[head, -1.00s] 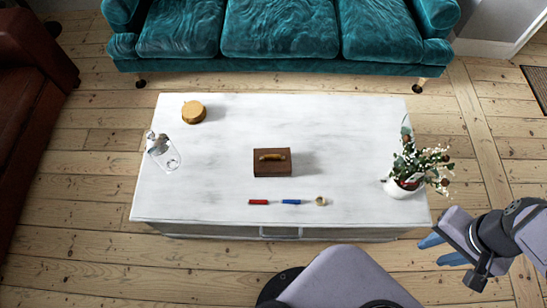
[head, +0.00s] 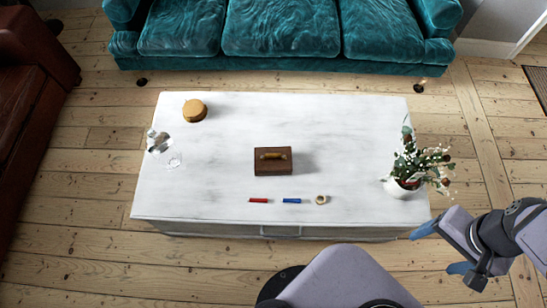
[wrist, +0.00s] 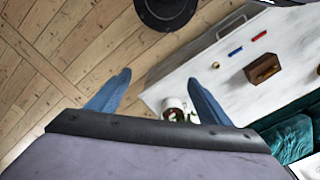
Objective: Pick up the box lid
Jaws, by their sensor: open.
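A small dark brown wooden box (head: 272,168) stands in the middle of the white table. Its lid (head: 272,155) is on top and carries a golden-brown handle. The box also shows in the wrist view (wrist: 262,69), at the right. My gripper (head: 442,250) is at the lower right of the head view, off the table's front right corner and well away from the box. Its blue fingers are spread wide with nothing between them, as the wrist view (wrist: 158,77) also shows.
On the white table (head: 340,130) are a plant in a white pot (head: 405,188) near my gripper, a red marker (head: 258,200), a blue marker (head: 292,200), a tape roll (head: 321,199), a glass item (head: 158,142) and a round tan container (head: 194,110). A teal sofa (head: 280,30) stands behind.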

